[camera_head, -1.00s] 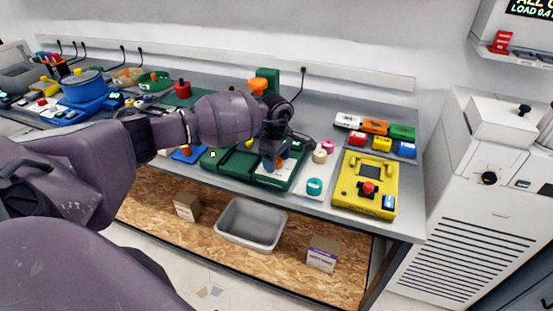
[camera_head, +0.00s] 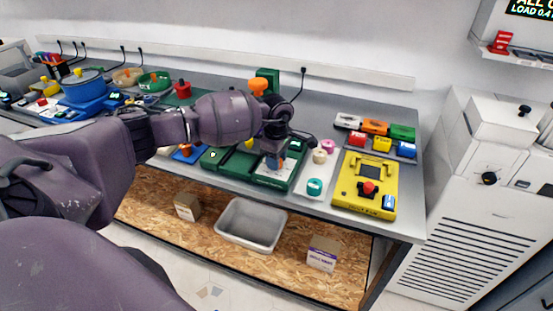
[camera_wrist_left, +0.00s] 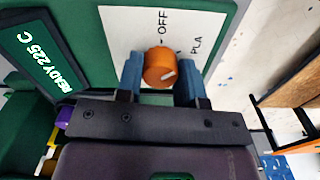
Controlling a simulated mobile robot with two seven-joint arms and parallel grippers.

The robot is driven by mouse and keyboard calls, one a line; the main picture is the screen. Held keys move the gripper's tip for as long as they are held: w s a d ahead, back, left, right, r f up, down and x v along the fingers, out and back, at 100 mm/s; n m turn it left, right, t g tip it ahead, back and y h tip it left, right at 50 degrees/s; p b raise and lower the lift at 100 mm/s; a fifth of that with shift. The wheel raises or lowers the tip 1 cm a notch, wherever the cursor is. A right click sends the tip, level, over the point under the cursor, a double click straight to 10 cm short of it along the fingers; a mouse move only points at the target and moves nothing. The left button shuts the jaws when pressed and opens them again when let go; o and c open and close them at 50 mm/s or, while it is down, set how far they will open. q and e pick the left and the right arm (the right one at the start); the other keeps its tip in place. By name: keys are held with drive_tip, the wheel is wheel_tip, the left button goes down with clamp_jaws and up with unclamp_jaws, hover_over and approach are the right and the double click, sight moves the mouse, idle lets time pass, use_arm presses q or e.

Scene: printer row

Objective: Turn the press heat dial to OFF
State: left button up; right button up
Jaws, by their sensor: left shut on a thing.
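The heat dial (camera_wrist_left: 158,68) is an orange round knob on a white panel (camera_wrist_left: 120,30) marked OFF and PLA, in the left wrist view. A dark display (camera_wrist_left: 45,65) on the press reads READY 225 C. My right gripper is not in view.
A yellow device (camera_head: 348,192) with a red knob stands right of the press. A blue pot (camera_head: 85,88) and other devices stand to the left. A grey bin (camera_head: 250,225) sits on the lower shelf.

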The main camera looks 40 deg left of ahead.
use_arm(q)
drive_tip(key=n, duration=0.2)
drive_tip(key=shift+n, duration=1.2)
drive_tip(key=shift+r+n+p, duration=0.1)
drive_tip(key=shift+n+p, duration=0.35)
drive_tip(key=shift+n, duration=0.45)
drive_tip(key=n+p, duration=0.1)
drive_tip(key=n, duration=0.2)
drive_tip(key=shift+n, duration=0.7)
